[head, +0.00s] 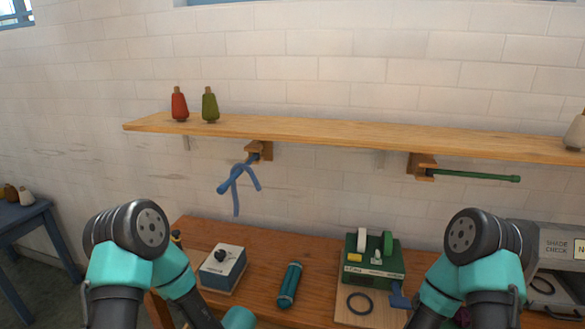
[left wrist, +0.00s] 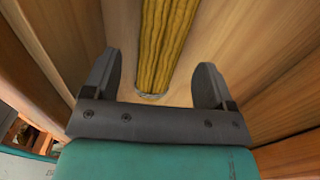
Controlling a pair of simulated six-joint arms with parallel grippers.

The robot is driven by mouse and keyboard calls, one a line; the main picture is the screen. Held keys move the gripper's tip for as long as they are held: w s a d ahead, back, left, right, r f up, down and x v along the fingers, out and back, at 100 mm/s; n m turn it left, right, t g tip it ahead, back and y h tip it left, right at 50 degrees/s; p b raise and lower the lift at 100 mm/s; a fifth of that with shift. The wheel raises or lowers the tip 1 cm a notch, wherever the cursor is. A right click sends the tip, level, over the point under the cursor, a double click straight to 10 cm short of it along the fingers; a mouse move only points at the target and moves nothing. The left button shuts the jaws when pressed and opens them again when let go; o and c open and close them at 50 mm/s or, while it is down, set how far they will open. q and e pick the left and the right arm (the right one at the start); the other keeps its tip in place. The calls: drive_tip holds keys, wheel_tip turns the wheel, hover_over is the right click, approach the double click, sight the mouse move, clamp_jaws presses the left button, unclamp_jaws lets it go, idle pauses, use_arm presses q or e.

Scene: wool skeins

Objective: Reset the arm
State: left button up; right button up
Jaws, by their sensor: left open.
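In the left wrist view my left gripper (left wrist: 160,66) is open. A yellow twisted skein (left wrist: 168,38) runs between its two fingers, with a visible gap on both sides. The near end of the skein has a pale ring around it. Wooden walls (left wrist: 280,70) rise on both sides of the skein. In the head view both my arms reach down toward the bottom of the picture. Neither gripper can be made out there, and the right gripper does not show in either view.
A wooden shelf (head: 330,133) holds a red cone (head: 179,105) and a green cone (head: 210,106). Below it hang a blue strand (head: 236,184) and a green rod (head: 470,175). On the table (head: 200,232) are a white-and-blue box (head: 222,266), a teal skein (head: 290,285) and a green device (head: 374,262).

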use_arm(q)
drive_tip(key=shift+r, duration=4.75)
drive_tip(key=shift+f, duration=6.7)
drive_tip(key=shift+r, duration=2.6)
